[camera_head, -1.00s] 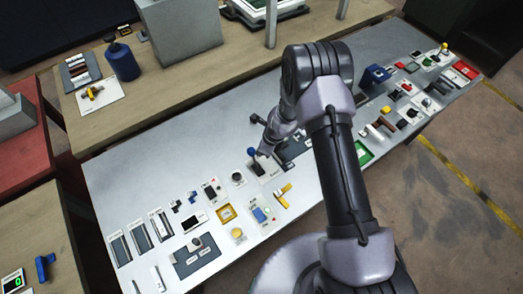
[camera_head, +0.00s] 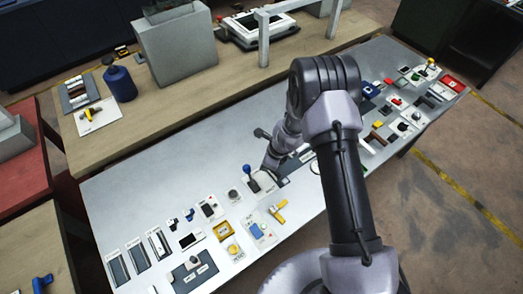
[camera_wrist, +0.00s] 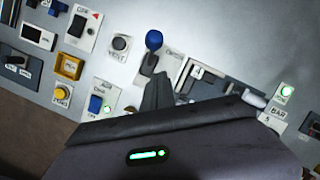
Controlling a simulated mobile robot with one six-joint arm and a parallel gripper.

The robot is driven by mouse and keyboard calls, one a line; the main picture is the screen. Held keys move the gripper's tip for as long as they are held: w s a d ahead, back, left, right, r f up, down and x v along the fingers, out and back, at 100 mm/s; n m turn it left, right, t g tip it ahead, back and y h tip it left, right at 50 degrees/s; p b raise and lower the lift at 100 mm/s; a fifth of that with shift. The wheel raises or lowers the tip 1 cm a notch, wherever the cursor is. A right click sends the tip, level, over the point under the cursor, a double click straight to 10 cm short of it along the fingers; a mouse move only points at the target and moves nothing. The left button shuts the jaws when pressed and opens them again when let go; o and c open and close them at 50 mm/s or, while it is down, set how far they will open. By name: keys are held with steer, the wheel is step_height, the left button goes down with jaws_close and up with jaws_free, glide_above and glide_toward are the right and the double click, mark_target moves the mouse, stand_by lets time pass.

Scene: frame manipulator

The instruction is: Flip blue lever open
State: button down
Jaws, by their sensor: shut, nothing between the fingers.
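The blue lever, a blue ball on a dark stem, stands on a pale plate on the grey panel in the head view (camera_head: 246,168). It also shows in the wrist view (camera_wrist: 153,40), with its stem running down into a dark slot. My gripper (camera_head: 267,170) is just right of the lever in the head view. In the wrist view my gripper (camera_wrist: 158,85) shows as dark fingers just below the lever's base. The fingers are shut and empty. A small gap shows between them and the blue ball; contact lower down is hard to tell.
A wooden table (camera_head: 225,85) with boxes stands behind.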

steer(key=w+r+p, duration=0.2)
steer(key=w+r, duration=0.2)
steer(key=r, duration=0.5)
steer(key=shift+a+r+p, duration=0.15)
steer(key=shift+a+p, duration=0.15)
